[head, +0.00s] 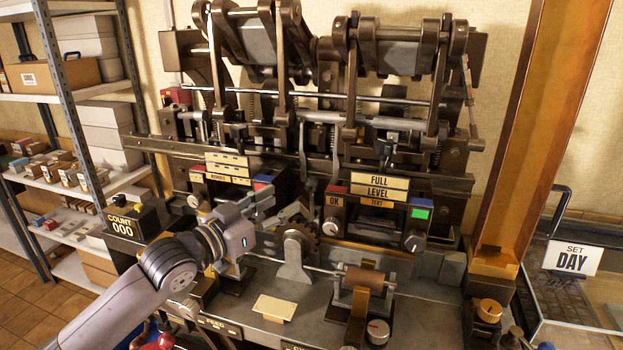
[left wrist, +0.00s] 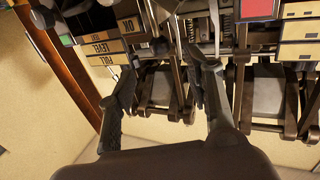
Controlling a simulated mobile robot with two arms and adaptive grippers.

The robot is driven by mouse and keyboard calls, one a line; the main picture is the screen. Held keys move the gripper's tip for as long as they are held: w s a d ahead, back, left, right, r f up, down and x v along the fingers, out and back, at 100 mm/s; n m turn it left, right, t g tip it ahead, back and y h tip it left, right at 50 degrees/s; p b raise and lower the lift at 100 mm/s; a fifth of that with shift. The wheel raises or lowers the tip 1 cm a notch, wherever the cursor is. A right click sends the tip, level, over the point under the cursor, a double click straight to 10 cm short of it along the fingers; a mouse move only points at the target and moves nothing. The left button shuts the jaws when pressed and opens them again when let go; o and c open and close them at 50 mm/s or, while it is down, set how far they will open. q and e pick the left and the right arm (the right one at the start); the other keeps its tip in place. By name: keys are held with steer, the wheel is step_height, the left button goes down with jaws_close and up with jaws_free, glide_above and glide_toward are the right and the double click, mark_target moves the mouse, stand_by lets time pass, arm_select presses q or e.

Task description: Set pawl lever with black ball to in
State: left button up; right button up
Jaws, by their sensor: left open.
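A small black ball (head: 311,184), which looks like the top of the pawl lever, stands just left of the OK panel. Its stem is mostly hidden behind my gripper and the toothed wheel (head: 299,238). In the left wrist view, which is turned upside down, a dark ball (left wrist: 158,46) shows between the fingertips, but it is small and hard to make out. My left gripper (head: 286,202) is open, with its fingers pointing right toward the ball. It looks empty and a little short of the ball; contact cannot be told. My right gripper is not in view.
The FULL LEVEL panel (head: 379,187) and a grey knob (head: 414,241) are right of the gripper. A brown roller (head: 364,280) and a cream plate (head: 275,308) are on the press bed. A COUNT box (head: 122,223) stands left. Rods and arms crowd the press above.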

mark_target(307, 188)
arm_select(q)
steer(key=p+x, duration=0.3)
steer(key=x, duration=0.8)
steer(key=shift+a, duration=0.1)
steer(key=shift+c, duration=0.2)
jaws_close()
